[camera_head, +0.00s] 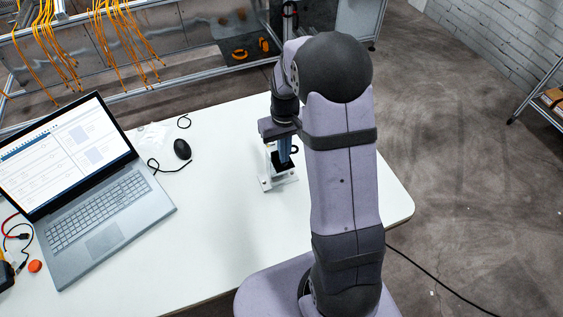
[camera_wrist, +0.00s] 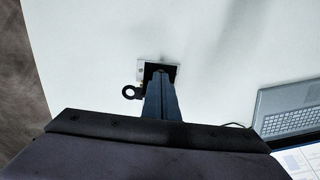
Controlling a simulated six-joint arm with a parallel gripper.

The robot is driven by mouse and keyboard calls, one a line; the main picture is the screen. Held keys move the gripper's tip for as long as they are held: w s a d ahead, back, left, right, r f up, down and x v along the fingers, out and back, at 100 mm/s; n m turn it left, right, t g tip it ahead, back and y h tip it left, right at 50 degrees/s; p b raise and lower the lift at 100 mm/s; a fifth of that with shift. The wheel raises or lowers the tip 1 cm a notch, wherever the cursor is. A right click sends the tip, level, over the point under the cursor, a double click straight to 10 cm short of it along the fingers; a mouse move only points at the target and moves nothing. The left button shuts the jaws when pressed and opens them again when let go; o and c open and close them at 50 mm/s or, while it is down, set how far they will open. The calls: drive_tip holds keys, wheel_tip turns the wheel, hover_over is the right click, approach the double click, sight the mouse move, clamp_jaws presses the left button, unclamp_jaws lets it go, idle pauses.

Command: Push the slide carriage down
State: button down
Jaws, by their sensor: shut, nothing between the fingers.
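The slide carriage is a dark block (camera_wrist: 152,70) on a small metal stand (camera_head: 278,182) that stands on the white table. In the wrist view the stand shows as a light metal frame (camera_wrist: 141,72) around the dark block. A black ring (camera_wrist: 130,92) sticks out at its left side. My gripper (camera_head: 284,160) points down, its blue fingers together and empty. In the wrist view the fingertips (camera_wrist: 160,76) overlap the dark block. I cannot tell whether they touch it. My fingers hide part of the carriage.
An open laptop (camera_head: 105,225) stands on the left of the white table (camera_head: 215,225), with a black mouse (camera_head: 182,149) and cables beside it. A red button-like object (camera_head: 35,266) lies at the far left.

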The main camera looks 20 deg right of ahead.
drive_tip(key=shift+f+b, duration=1.3)
drive_tip(key=shift+f, duration=0.8)
drive_tip(key=shift+r, duration=0.15)
drive_tip(key=shift+r+p, duration=4.05)
drive_tip(key=shift+r, duration=0.45)
